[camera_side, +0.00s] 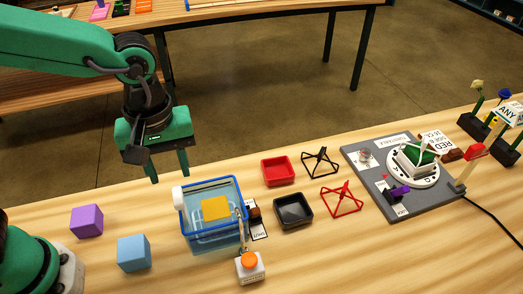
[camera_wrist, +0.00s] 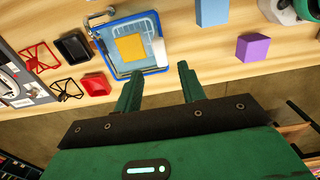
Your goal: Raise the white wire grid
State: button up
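A clear tub with a blue rim (camera_side: 236,184) stands on the wooden table and looks filled with pale blue liquid. It also shows in the wrist view (camera_wrist: 154,15). Pale wire lines that look like the white wire grid (camera_wrist: 128,30) show inside it. A yellow block (camera_side: 215,208) lies over part of these lines and hides them; it also shows in the wrist view (camera_wrist: 130,48). I cannot tell the grid's height in the tub. My gripper (camera_side: 168,177) is open and empty, above and behind the tub's left side. Its parted fingers also show in the wrist view (camera_wrist: 158,88).
A white cylinder (camera_side: 178,196) is at the tub's left edge. A white box with an orange knob (camera_side: 249,261) stands in front. Purple (camera_side: 87,221) and blue (camera_side: 134,253) blocks lie left. Red (camera_side: 277,170) and black (camera_side: 293,210) trays lie right, near a grey board (camera_side: 428,206).

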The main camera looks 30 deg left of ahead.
aim_at(177, 195)
jog(key=shift+f, duration=3.4)
grip_shut()
